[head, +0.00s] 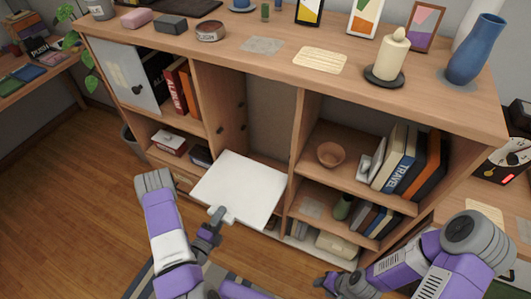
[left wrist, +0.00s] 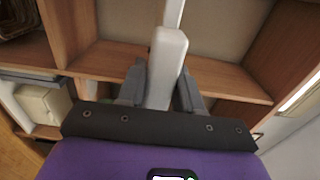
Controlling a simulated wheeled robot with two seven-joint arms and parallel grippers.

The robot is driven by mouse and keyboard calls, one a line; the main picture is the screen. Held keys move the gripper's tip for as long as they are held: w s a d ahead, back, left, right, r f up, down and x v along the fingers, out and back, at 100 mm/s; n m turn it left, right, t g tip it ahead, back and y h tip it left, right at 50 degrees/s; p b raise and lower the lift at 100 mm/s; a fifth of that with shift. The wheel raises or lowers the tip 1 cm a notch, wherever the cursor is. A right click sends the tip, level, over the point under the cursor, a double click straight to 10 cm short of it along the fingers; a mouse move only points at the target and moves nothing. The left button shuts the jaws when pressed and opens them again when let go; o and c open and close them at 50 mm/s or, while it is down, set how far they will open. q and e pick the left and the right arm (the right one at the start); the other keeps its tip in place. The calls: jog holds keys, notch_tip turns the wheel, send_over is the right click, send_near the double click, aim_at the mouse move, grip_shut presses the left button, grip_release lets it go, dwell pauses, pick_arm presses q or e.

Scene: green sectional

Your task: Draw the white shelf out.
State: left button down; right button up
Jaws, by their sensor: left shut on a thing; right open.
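The white shelf (head: 240,188) is a flat white board in the middle bay of the wooden cabinet. It sticks out past the cabinet front, with its far part inside the bay. My left gripper (head: 215,222) is at its front edge, shut on a small pale handle (head: 222,213). In the left wrist view, the white handle (left wrist: 166,62) stands between the two grey fingers (left wrist: 160,90). My right gripper (head: 328,284) is open and empty, low in front of the cabinet's right bay, partly cut by the picture's bottom edge.
The cabinet top (head: 262,48) carries a candle (head: 390,58), a blue vase (head: 475,50) and picture frames. Left and right bays hold books and a bowl (head: 330,154). A white door (head: 126,75) stands at the left bay. Wooden floor (head: 70,190) lies clear at left.

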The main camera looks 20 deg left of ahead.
pick_arm(q)
jog(key=s+p, duration=0.1)
jog(key=s, duration=0.9)
jog(key=shift+s+a+p, duration=0.25)
jog(key=shift+a+p, duration=0.15)
dwell(0.4)
jog(key=shift+w, duration=0.1)
